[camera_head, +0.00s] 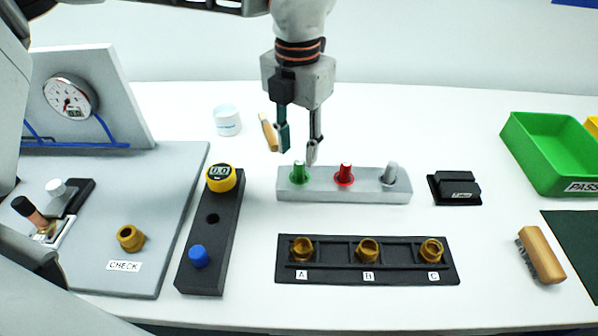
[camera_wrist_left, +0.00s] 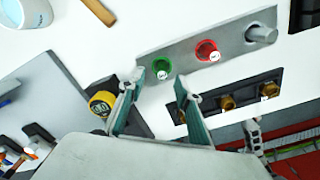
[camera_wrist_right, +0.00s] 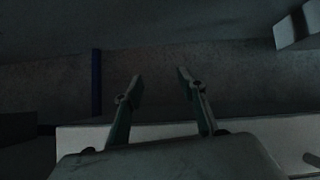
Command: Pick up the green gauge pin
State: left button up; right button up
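The green gauge pin (camera_head: 299,174) stands upright at the left end of a grey metal block (camera_head: 322,193). A red pin (camera_head: 344,174) stands at its middle and a grey one (camera_head: 390,174) at its right end. My left gripper (camera_head: 298,152) is open and empty, above the block near the green pin. In the left wrist view the green pin (camera_wrist_left: 162,69) shows just beyond and between the two spread fingertips (camera_wrist_left: 158,84), not touching them. My right gripper (camera_wrist_right: 157,82) is open and empty in its own wrist view, over a dark area.
A black tray (camera_head: 368,277) with brass fittings marked A, B and C lies in front of the block. A dark stand (camera_head: 212,240) with a yellow gauge is at left. A wooden-handled brush (camera_head: 541,254) and green bin (camera_head: 552,150) are at right. A white cup (camera_head: 227,120) stands behind.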

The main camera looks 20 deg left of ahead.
aim_at(299, 162)
pick_arm(q)
jog(key=f, duration=0.5)
jog(key=shift+d+f, duration=0.15)
jog(key=shift+d, duration=0.05)
grip_shut()
